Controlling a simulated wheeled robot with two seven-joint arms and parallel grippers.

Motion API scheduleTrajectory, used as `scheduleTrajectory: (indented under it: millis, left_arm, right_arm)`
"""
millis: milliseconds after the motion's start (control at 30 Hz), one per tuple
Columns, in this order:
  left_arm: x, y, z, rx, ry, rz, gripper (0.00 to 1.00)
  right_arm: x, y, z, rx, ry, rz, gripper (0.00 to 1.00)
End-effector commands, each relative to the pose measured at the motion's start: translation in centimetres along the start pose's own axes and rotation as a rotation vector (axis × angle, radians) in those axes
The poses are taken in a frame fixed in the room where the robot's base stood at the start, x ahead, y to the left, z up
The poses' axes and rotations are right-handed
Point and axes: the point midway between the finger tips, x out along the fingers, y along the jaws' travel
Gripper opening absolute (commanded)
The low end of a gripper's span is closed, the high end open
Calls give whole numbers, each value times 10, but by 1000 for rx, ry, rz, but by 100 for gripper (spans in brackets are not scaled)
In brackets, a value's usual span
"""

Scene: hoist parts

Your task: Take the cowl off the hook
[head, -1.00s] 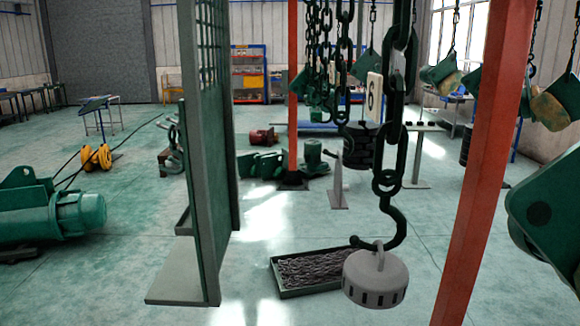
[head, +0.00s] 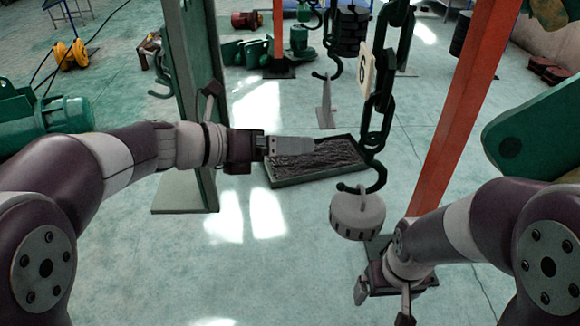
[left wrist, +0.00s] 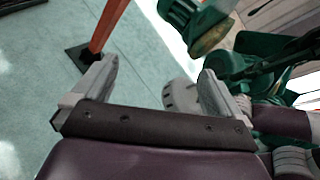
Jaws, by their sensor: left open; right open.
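The cowl (head: 357,214) is a pale grey round cap with dark slots in its side. It hangs by its top loop on the dark green hook (head: 376,180) at the end of a heavy chain. My left gripper (head: 292,145) reaches in from the left, apart from the cowl and a little above it in the picture. In the left wrist view my left gripper (left wrist: 158,68) is open and empty, and part of the cowl (left wrist: 178,95) shows beyond its right finger. My right gripper (head: 380,304) is open and empty, below and right of the cowl.
A red post (head: 465,110) stands right of the chain. A numbered tag (head: 367,72) hangs by the chain. A green panel (head: 193,90) stands behind my left arm. A tray of chain (head: 318,160) lies on the floor behind. Green hoist parts (head: 535,130) hang at right.

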Motion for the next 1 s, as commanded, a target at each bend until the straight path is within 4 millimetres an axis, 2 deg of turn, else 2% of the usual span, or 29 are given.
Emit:
scheduleTrajectory:
  millis: [33,100,233,367,800,1000]
  left_arm:
    - [-2,-20,-13,216,84,-106,100]
    - [-9,-41,-31,459,163,-247,100]
    - [-18,-60,-45,656,178,-379,100]
    - [-10,-64,-45,695,168,-389,100]
    - [79,-93,-72,689,171,-386,100]
    - [98,-96,-78,690,168,-382,100]
  right_arm:
    - [1,0,0,0,0,0,94]
    - [1,0,0,0,0,0,94]
    - [0,0,0,0,0,0,94]
    - [-6,0,-1,0,0,0,94]
    - [-47,0,-6,0,0,0,94]
    - [-51,0,-6,0,0,0,94]
